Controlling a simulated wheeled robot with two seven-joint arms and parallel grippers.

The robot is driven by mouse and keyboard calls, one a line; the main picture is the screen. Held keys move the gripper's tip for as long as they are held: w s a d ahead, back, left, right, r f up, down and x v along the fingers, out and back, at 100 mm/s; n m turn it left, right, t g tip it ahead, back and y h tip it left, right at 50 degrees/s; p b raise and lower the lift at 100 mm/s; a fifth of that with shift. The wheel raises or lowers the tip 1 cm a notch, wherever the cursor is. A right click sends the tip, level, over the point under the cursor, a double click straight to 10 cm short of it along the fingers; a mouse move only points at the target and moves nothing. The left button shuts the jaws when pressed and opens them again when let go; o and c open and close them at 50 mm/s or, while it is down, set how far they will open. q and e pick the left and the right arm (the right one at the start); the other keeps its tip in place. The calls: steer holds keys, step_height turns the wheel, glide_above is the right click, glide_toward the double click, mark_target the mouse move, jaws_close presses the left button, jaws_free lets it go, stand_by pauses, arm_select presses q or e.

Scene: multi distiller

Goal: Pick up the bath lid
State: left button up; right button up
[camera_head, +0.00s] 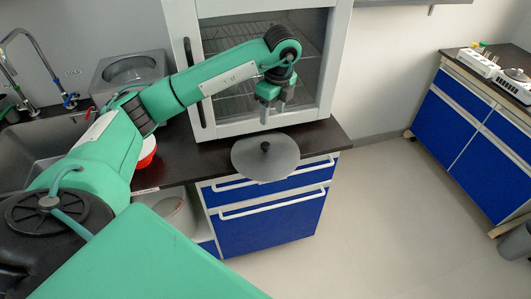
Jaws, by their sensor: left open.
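The bath lid (250,170) is a round grey disc with a black knob in its middle. It lies at the front of the dark counter below the glass-fronted cabinet, and part of it reaches past the counter's front edge in the picture. My left gripper (273,118) is open and empty, pointing down above the lid's knob, with a visible gap between. A metal bath (131,70) with a round opening stands at the back left, partly behind my left arm. My right gripper is not in view.
The cabinet (320,75) with wire shelves stands close behind my left gripper. A sink (45,140) and a red-and-white bowl (148,150) are at the left. Blue drawers (265,225) are below the lid. Floor at the right is clear before another blue bench (470,130).

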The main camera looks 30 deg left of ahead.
arm_select(q)
steer(key=p, duration=0.1)
glide_above(266, 144)
steer(key=d, duration=0.1)
step_height(266, 144, down, 7)
steer(key=shift+f, duration=0.1)
steer(key=shift+f+p, duration=0.35)
steer(key=shift+f, duration=0.15)
steer(key=f, duration=0.1)
steer(key=a+f+p, duration=0.1)
steer(key=f, duration=0.1)
steer(key=shift+s+f, duration=0.15)
steer(key=shift+f, duration=0.15)
steer(key=shift+f+p, duration=0.3)
steer(key=shift+f, duration=0.25)
jaws_close()
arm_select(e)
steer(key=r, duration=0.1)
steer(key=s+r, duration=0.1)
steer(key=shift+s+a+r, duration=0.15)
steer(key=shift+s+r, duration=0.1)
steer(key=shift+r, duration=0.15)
